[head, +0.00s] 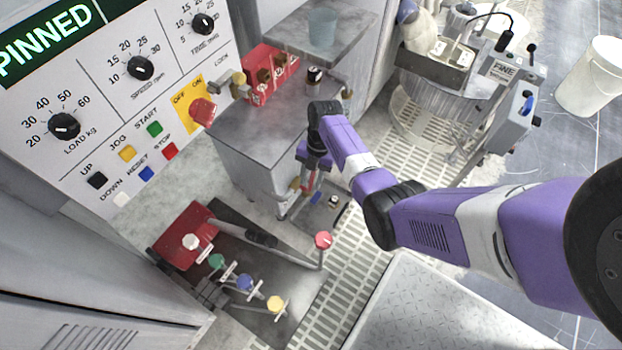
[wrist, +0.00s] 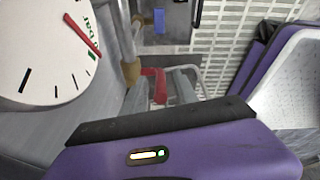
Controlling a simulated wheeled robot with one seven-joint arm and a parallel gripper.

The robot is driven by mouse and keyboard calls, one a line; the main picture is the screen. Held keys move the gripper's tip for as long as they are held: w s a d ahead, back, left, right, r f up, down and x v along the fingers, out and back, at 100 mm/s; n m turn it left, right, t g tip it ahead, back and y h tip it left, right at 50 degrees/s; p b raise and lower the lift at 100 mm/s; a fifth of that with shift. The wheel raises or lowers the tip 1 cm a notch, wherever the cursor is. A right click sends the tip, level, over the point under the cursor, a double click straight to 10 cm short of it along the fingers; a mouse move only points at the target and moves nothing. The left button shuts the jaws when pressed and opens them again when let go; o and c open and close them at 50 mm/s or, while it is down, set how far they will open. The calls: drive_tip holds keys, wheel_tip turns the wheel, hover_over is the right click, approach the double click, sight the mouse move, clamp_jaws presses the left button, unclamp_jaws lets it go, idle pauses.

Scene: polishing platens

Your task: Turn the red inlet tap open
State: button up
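The red inlet tap's handle (wrist: 155,78) shows in the wrist view beside a brass fitting (wrist: 131,72) on a grey pipe. My gripper (wrist: 168,92) is right at the handle, with a grey finger close on its right side. The housing of my gripper hides the lower part, so I cannot tell whether the fingers grip the handle. In the head view my gripper (head: 308,186) points down in front of the grey cabinet, and a bit of red shows at its fingers.
A round pressure gauge (wrist: 50,50) stands close on the left in the wrist view. In the head view, white, green, blue and yellow knobs (head: 246,283) and a red-topped lever (head: 323,240) stand at lower left. A control panel (head: 110,90) is at upper left. Grating (head: 350,290) covers the floor.

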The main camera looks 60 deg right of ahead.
drive_tip(key=p+v, duration=0.2)
drive_tip(key=v, duration=0.5)
drive_tip(key=shift+d+r+p, duration=0.1)
drive_tip(key=shift+r+p, duration=0.15)
drive_tip(key=shift+p, duration=0.15)
drive_tip(key=shift+c, duration=0.4)
